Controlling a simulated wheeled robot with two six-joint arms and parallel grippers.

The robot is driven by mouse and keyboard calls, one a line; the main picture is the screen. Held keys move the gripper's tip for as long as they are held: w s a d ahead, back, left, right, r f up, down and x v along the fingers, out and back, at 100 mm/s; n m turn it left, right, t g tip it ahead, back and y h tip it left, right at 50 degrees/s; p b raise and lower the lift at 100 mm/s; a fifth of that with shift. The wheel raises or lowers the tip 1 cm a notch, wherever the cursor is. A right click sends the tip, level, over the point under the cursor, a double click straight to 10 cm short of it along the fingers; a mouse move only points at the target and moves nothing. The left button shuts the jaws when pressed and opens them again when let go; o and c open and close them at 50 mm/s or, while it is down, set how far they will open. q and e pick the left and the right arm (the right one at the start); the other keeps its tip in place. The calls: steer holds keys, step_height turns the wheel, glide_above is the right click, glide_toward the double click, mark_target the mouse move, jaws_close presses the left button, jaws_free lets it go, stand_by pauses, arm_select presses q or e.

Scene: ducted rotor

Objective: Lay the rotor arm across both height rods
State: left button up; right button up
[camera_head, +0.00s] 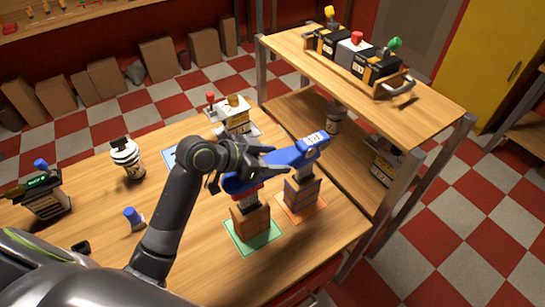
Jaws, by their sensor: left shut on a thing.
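A blue rotor arm (285,158) with a white label on its far right end is held by my left gripper (254,166). The gripper is shut on it near the left part. The rotor arm spans above two upright stacks that look like the height rods. The near stack (250,220) stands on a green mat (233,235), and the far stack (302,192) stands on an orange mat (318,211). The gripper and rotor arm hide the tops of both stacks, so I cannot tell whether the rotor arm touches them. My right gripper is not in view.
A striped black-and-white container (127,157), a small blue-topped piece (133,217) and a dark device with a display (44,195) stand on the wooden table (92,222). A device with a red knob (232,116) is behind. A shelf (437,107) holding a tray stands right.

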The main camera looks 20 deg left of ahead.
arm_select(q)
steer(key=shift+f+b, duration=0.4)
steer(key=shift+f, duration=0.1)
steer(key=o, duration=1.5)
steer(key=shift+c, duration=0.2)
step_height(320, 180, up, 6)
steer(key=b, duration=0.1)
glide_above(223, 180)
steer(key=w+d, duration=0.2)
steer(key=shift+a+f, duration=0.15)
steer(key=shift+v, duration=1.5)
steer(key=shift+p+v, duration=0.35)
steer(key=shift+v, duration=1.15)
steer(key=shift+s, duration=0.1)
